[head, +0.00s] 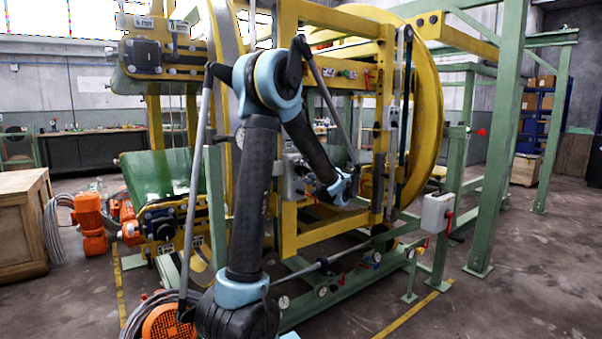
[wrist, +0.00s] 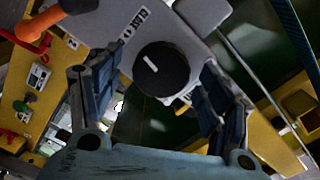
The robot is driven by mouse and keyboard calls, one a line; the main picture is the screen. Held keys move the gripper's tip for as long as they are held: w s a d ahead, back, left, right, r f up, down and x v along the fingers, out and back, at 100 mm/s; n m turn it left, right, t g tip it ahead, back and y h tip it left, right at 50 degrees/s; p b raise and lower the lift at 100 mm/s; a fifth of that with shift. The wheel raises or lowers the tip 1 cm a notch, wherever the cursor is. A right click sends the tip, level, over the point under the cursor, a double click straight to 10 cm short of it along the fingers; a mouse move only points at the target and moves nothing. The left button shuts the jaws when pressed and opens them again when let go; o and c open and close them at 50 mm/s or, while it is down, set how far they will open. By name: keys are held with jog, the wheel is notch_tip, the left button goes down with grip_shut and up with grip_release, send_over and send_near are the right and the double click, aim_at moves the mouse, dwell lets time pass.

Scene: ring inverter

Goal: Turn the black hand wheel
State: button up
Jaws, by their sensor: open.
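The black hand wheel (wrist: 161,69) shows in the wrist view as a round black disc with a short white mark. It is mounted on a light grey box (wrist: 196,20) with a black-and-white label beside it. My gripper (wrist: 157,76) is open, with one dark finger to the left of the wheel and one to the right. The wheel lies between and beyond the fingers, with visible gaps on both sides; I see no contact. In the head view, my arm's end is near a grey box (head: 296,180) on the yellow frame, and I cannot make out the wheel there.
The yellow ring machine (head: 430,110) surrounds the arm's working space. Green posts (head: 498,150) stand to the right, with a grey switch box (head: 436,212) low beside them. In the wrist view, an orange handle (wrist: 62,14) and a yellow panel (wrist: 30,85) lie left.

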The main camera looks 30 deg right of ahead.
jog(key=s, duration=0.9)
jog(key=shift+s+d, duration=0.35)
jog(key=shift+d, duration=0.05)
